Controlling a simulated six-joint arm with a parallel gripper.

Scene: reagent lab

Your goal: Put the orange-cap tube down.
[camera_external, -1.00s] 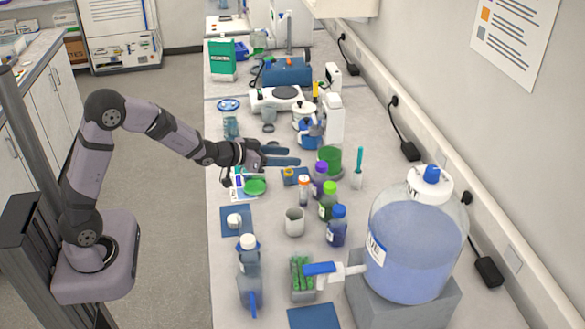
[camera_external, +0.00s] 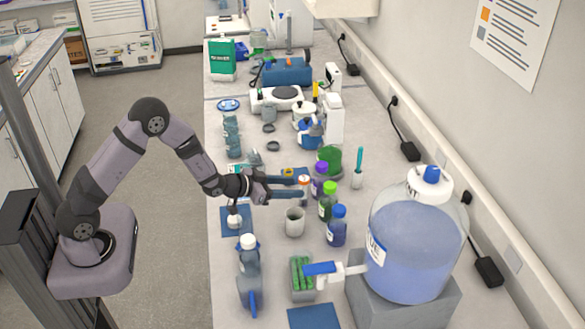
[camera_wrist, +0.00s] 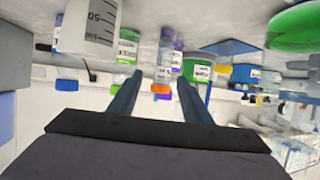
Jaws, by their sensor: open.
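The orange-cap tube (camera_external: 304,179) stands on the bench in the external view, left of the purple-cap bottle. In the wrist view, which is upside down, its orange cap (camera_wrist: 160,88) shows between my two fingers. My gripper (camera_external: 302,187) is open, low over the bench, with its fingers pointing right toward the tube. In the wrist view, the fingertips (camera_wrist: 158,75) are spread on either side of the tube's line, with clear gaps beside it. One finger partly hides the tube in the external view.
A beaker (camera_external: 294,222) stands just in front of my gripper. Purple-cap (camera_external: 320,168), green-cap (camera_external: 329,188) and blue-cap (camera_external: 338,211) bottles stand close to the right. A blue mat (camera_external: 229,229) lies below my wrist. A large carboy (camera_external: 415,245) fills the front right.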

